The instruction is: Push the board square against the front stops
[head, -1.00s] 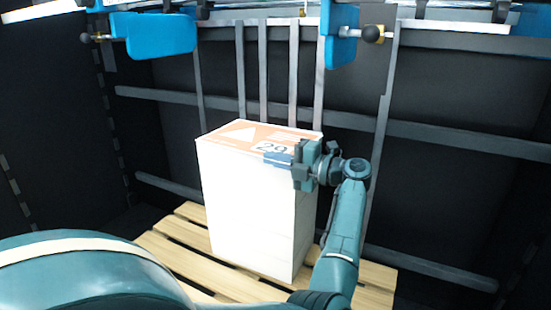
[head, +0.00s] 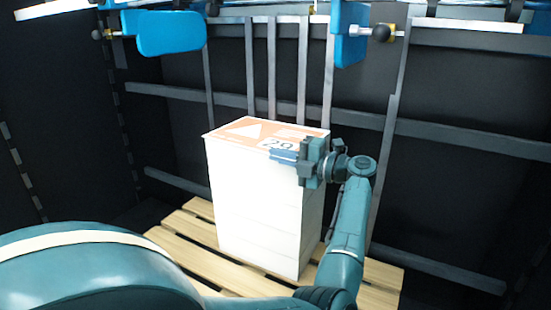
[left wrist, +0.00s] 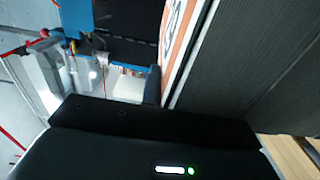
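The board is the top sheet (head: 240,132) of a tall white stack, printed orange and white with a "29". In the left wrist view the orange face (left wrist: 178,35) is a narrow strip beside a dark ribbed surface. My left gripper (head: 284,156) is at the stack's near right top corner, its blue fingertips over or against the top sheet. I cannot tell whether they touch it or how far apart they are. Upright grey bars (head: 273,70) stand behind the stack; I cannot tell whether these or the blue pads are the front stops. My right gripper is out of view.
The stack stands on a wooden pallet (head: 190,240). Blue pads hang on the rear frame at upper left (head: 170,33) and upper right (head: 349,35). Grey rails (head: 470,140) cross the dark walls behind.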

